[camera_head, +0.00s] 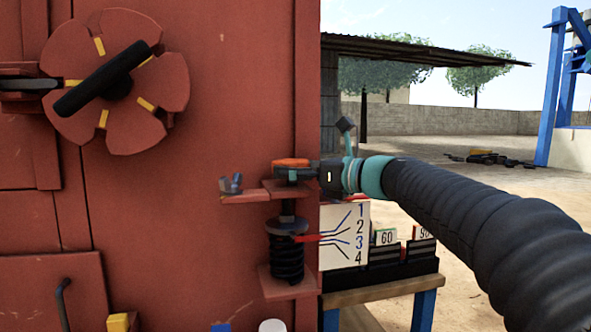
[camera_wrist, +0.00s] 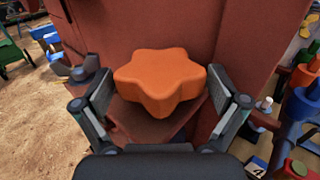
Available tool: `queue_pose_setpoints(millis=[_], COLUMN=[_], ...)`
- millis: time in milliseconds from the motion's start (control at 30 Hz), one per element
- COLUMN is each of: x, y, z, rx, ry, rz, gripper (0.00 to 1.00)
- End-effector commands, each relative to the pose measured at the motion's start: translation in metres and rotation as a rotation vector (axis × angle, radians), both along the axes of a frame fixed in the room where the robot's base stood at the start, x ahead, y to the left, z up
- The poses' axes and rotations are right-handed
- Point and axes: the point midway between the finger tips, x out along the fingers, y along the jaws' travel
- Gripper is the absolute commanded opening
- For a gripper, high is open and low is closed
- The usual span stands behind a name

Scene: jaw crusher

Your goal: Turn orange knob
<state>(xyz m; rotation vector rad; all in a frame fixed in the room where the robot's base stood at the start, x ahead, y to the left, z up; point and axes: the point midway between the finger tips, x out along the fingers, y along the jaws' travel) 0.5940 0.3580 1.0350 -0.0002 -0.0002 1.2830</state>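The orange knob (camera_wrist: 160,80) is star-shaped and sits on a small red shelf of the crusher in the wrist view. In the head view the orange knob (camera_head: 290,162) is at the top of a spring rod on the red machine. My gripper (camera_wrist: 168,90) is open, with one finger on each side of the knob. A small gap seems to show beside the left finger; whether the right finger touches the knob I cannot tell. In the head view my gripper (camera_head: 312,170) reaches the knob from the right and hides part of it.
The red machine wall (camera_head: 200,120) stands close behind the knob. A round red wheel with a black handle (camera_head: 110,80) is at upper left. Below the knob are a black spring (camera_head: 287,260), a red pointer and a numbered scale plate (camera_head: 343,235). A wooden table (camera_head: 385,291) stands at right.

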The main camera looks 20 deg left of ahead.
Motion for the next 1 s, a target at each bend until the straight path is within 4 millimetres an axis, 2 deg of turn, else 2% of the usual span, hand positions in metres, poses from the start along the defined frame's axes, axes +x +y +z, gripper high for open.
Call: queue_pose_setpoints(millis=[33,200,667,1000], x=[0.0,0.0,-0.0017,-0.0046], y=[-0.0001,-0.0003,-0.0001,0.002], z=[0.0,-0.0001,-0.0005,-0.0007], rx=[0.0,0.0,0.0,0.0], ry=[0.0,0.0,0.0,0.0], rz=[0.0,0.0,-0.083,-0.35], gripper=[0.78,0.38,0.38,0.38])
